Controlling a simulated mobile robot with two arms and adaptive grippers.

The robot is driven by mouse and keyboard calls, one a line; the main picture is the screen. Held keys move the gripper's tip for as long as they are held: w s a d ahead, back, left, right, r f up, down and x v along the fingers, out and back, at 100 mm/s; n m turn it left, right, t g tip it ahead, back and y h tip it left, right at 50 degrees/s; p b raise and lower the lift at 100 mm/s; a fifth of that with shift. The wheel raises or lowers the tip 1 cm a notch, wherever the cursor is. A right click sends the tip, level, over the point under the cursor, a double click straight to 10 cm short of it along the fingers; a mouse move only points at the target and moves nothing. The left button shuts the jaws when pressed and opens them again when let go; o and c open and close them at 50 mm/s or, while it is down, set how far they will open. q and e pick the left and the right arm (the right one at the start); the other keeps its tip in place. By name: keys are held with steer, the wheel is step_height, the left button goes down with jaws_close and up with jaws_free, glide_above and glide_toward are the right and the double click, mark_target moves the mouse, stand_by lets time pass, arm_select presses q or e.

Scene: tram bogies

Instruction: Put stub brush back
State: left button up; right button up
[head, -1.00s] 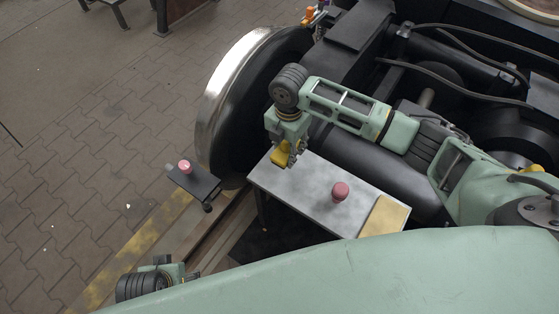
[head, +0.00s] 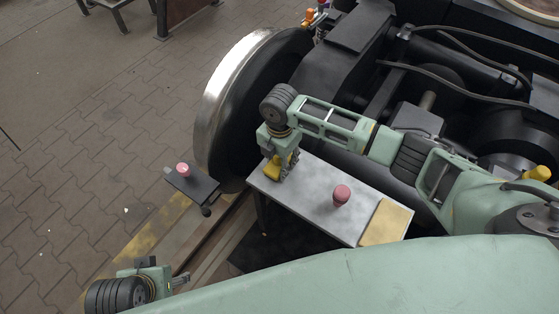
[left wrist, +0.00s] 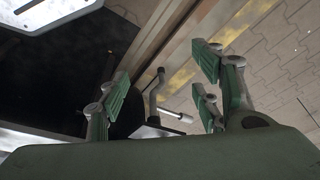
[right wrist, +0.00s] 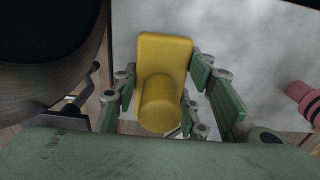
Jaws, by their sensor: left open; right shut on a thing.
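A yellow piece with a flat block and a round stub handle, which looks like the stub brush (right wrist: 163,103), is between the fingers of my right gripper (right wrist: 172,88). In the head view the yellow piece (head: 272,170) is at the left end of a grey metal table (head: 310,190); whether it touches the top I cannot tell. My right gripper (head: 287,172) is shut on it, pointing down. My left gripper (head: 181,279) is low at the lower left, open and empty; its spread fingers show in the left wrist view (left wrist: 163,85).
A pink knobbed thing (head: 341,194) stands mid-table, beside a tan pad (head: 385,222) at the right end. Another pink-topped piece (head: 183,169) sits on a small black shelf (head: 194,185). A large wheel (head: 226,100) and bogie frame (head: 345,60) rise behind the table.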

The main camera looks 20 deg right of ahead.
steer(key=o, duration=1)
steer(key=shift+f, duration=0.1)
steer(key=shift+r, duration=0.3)
step_height(320, 180, up, 11)
steer(key=p, duration=0.3)
steer(key=shift+f, duration=0.2)
arm_select(q)
step_height(320, 180, down, 11)
steer(key=shift+d+g, duration=0.15)
steer(key=shift+g, duration=0.15)
arm_select(e)
steer(key=shift+r, duration=0.55)
arm_select(q)
steer(key=shift+s, duration=0.2)
arm_select(e)
steer(key=shift+s, duration=0.1)
